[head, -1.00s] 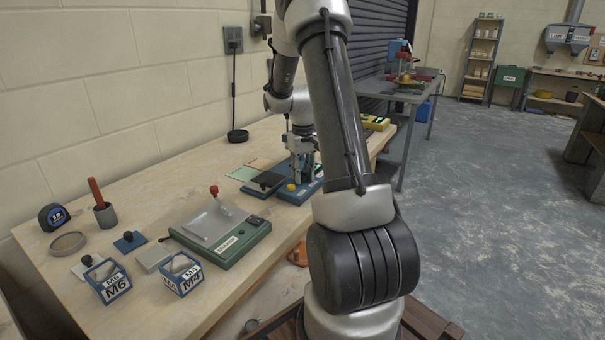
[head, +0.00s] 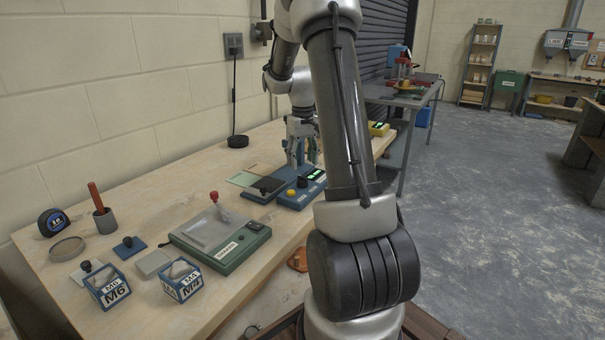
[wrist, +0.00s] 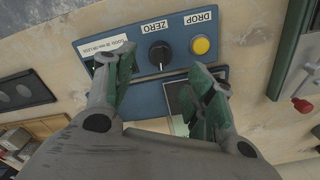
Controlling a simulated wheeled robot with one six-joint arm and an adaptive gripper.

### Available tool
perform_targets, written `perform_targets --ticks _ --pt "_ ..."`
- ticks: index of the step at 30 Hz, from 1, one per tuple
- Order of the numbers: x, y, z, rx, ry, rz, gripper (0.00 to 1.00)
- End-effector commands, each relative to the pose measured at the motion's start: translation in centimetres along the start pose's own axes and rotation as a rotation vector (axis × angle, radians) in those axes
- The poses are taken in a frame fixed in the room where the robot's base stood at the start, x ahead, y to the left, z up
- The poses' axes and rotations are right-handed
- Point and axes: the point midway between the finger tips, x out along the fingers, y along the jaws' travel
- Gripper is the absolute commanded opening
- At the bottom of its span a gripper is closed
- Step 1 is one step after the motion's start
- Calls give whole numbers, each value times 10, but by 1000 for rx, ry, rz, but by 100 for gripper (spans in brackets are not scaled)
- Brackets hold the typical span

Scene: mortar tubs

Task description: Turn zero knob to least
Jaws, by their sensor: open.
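The zero knob (wrist: 160,54) is black and round with a pale pointer mark, on a blue panel (wrist: 179,36) under a ZERO label. In the wrist view it stands just beyond and between my fingers. The knob also shows in the head view (head: 302,181) on the blue instrument (head: 307,192). My gripper (wrist: 160,80) is open and empty, its green fingertips apart and clear of the knob. In the head view my gripper (head: 300,160) is above the back of the blue instrument.
A yellow DROP button (wrist: 201,45) sits beside the knob. A green device (head: 225,240) with a red-topped lever stands nearer on the bench. Blue M6 (head: 108,287) and M4 (head: 181,280) boxes stand in front.

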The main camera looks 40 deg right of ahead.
Motion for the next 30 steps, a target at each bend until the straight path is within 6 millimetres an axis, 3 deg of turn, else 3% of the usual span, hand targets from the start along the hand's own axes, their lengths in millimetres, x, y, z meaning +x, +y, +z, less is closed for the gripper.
perform_targets --ticks 3,9,30 --pt "-24 0 -1 0 3 1 55" --pt "-46 0 0 0 0 0 55" --pt "-45 -1 4 39 -8 -2 55"
